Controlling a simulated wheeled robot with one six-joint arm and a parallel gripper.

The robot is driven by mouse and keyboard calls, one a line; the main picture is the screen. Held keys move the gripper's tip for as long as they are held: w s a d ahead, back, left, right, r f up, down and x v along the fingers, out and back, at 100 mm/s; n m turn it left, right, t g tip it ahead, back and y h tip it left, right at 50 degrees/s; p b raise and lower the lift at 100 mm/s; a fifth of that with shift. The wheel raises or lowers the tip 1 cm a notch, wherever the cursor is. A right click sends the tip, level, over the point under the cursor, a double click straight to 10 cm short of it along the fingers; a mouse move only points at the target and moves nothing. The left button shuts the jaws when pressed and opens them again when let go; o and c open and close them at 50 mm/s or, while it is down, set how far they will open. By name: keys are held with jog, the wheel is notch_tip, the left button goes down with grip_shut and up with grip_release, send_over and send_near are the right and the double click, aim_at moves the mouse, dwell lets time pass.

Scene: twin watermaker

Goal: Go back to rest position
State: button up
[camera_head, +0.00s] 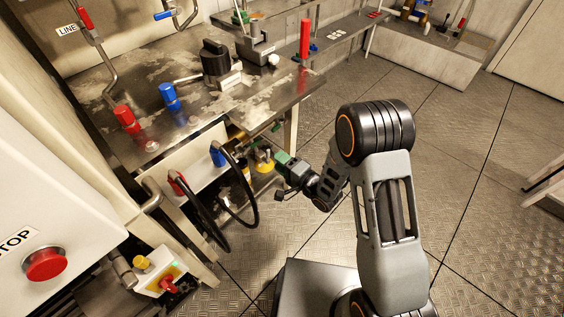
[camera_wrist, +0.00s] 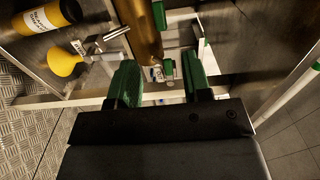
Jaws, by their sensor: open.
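My gripper (camera_head: 279,158) is at the end of my arm, beside the right end of the metal bench (camera_head: 190,121) and below its top. In the wrist view its two green fingers (camera_wrist: 160,85) stand apart, with nothing held between them. Beyond the fingers, a brass-coloured cylinder (camera_wrist: 143,30) and small fittings show under the bench. I cannot tell how far the fingertips are from them.
Black hoses with a blue connector (camera_head: 217,155) and a red connector (camera_head: 177,183) hang left of my gripper. A yellow funnel-shaped part (camera_wrist: 65,62) lies near a black-and-yellow bottle (camera_wrist: 47,20). A red stop button (camera_head: 46,264) is at left. Open plated floor (camera_head: 480,150) lies right.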

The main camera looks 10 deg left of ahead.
dwell(0.4)
jog(key=d+f+n+g+h, duration=0.3)
jog(key=d+f+n+h, duration=0.2)
jog(key=f+h, duration=0.35)
jog(key=s+d+r+n+g+h+p, duration=0.2)
jog(key=d+r+h+p, duration=0.35)
jog(key=d+r, duration=0.3)
jog(key=s+d+r+p, duration=0.4)
jog(key=r+p, duration=0.2)
jog(key=r, duration=0.7)
jog(key=s+d+r+p, duration=0.4)
jog(key=r+p, duration=0.2)
jog(key=r, duration=0.8)
jog(key=s+d+r+g+h+p, duration=0.1)
jog(key=s+d+r+p, duration=0.3)
jog(key=r, duration=0.9)
jog(key=s+p, duration=0.1)
jog(key=p, duration=0.1)
jog(key=shift+r+m+p, duration=0.3)
jog(key=shift+p, duration=0.1)
